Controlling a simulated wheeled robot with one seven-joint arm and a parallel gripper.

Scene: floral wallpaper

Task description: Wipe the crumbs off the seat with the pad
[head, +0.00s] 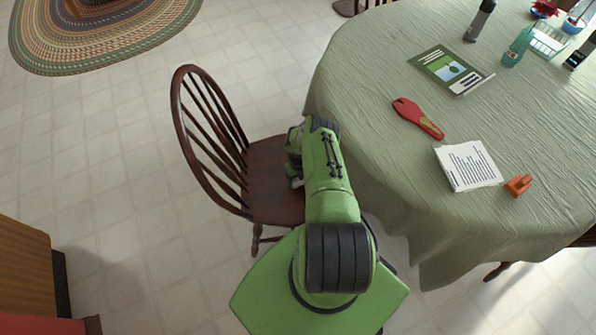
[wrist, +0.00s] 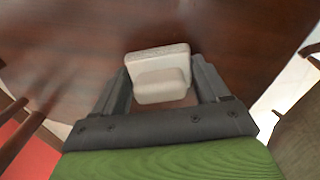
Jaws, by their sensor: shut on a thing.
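The seat (head: 262,186) is the dark brown wooden seat of a spindle-back chair beside the table. It also fills most of the wrist view (wrist: 235,45). My gripper (wrist: 162,88) is shut on the pad (wrist: 160,65), a pale block with a raised grip, and holds it over the seat. I cannot tell whether the pad touches the wood. In the head view my gripper (head: 294,168) is over the seat's right part, and my arm hides that side. No crumbs can be made out in either view.
The chair back (head: 209,135) rises left of the seat. A round table (head: 385,110) with a green cloth stands close on the right, bearing a booklet (head: 448,69), a red tool (head: 417,117), papers (head: 468,165) and an orange object (head: 518,185).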

